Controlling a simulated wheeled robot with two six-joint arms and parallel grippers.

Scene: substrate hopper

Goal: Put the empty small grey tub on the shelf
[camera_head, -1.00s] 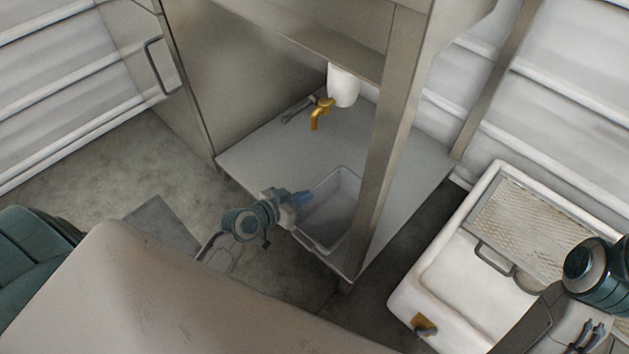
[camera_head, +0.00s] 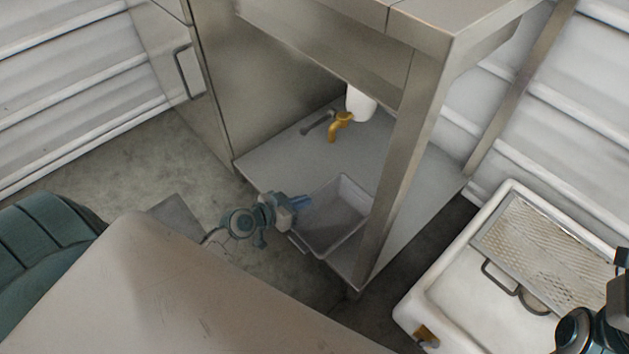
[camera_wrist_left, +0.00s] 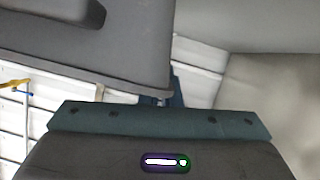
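The small grey tub (camera_head: 342,228) is at the front edge of the grey shelf (camera_head: 285,160) inside the metal frame, and looks empty. Its near side reaches past the shelf's edge. I cannot tell whether its base touches the shelf. My left gripper (camera_head: 302,203) is at the tub's left rim, with its blue fingers shut on it. In the left wrist view the tub (camera_wrist_left: 100,45) fills the upper left, hiding most of the fingers (camera_wrist_left: 174,92). A front metal post partly hides the tub's right side.
A brass tap (camera_head: 339,126) on a white spout hangs above the back of the shelf. The metal post (camera_head: 395,190) stands close right of the tub. A white sink (camera_head: 450,300) with a mesh tray (camera_head: 550,245) is at the right. The shelf's left part is clear.

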